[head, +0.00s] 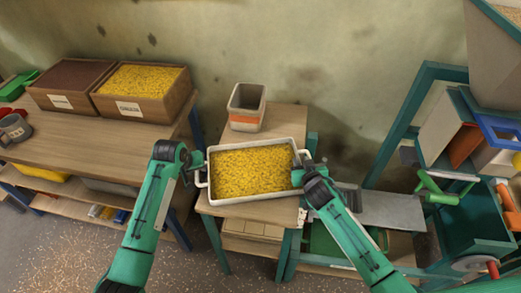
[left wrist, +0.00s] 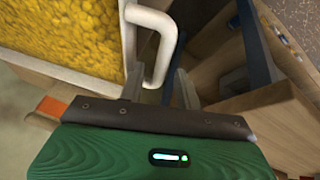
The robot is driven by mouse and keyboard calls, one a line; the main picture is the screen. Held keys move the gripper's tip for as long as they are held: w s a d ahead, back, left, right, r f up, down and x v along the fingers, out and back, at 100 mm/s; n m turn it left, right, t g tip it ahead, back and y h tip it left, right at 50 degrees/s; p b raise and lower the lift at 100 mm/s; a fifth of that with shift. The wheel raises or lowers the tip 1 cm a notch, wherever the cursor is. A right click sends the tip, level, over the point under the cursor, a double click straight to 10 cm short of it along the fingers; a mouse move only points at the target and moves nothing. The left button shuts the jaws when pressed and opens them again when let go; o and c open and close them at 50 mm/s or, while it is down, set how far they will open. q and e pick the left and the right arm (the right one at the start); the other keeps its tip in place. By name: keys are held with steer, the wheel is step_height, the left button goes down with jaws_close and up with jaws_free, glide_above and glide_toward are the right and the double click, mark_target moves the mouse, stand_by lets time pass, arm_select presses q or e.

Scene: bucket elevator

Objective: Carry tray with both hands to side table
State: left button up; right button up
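A pale rectangular tray (head: 212,197) full of yellow grain is over the small wooden side table (head: 285,118), level; I cannot tell whether it touches the top. My left gripper (head: 197,178) is at the tray's left handle. In the left wrist view the white handle (left wrist: 171,45) shows beside the tray wall (left wrist: 129,40). The left gripper's fingers (left wrist: 154,88) stand apart around the handle's near bend, with a gap visible. My right gripper (head: 300,177) is at the tray's right end; its fingers and that handle are mostly hidden by the wrist.
A beige container with an orange band (head: 246,107) stands behind the tray. A workbench (head: 95,145) at left holds a brown-filled crate (head: 62,100), a yellow-filled crate (head: 138,109) and a grey mug (head: 14,129). A teal-framed machine (head: 470,214) stands at right.

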arm_select(q)
steer(key=shift+r, duration=0.1)
arm_select(e)
steer(key=shift+s+r, duration=0.15)
steer(key=shift+s, duration=0.3)
arm_select(q)
steer(key=v, duration=1.2)
arm_select(e)
steer(key=a+v, duration=0.1)
steer(key=v, duration=1)
steer(key=shift+d, duration=0.45)
arm_select(q)
steer(key=shift+s+f, duration=0.15)
steer(key=shift+f, duration=0.05)
arm_select(e)
steer(key=shift+s, duration=0.1)
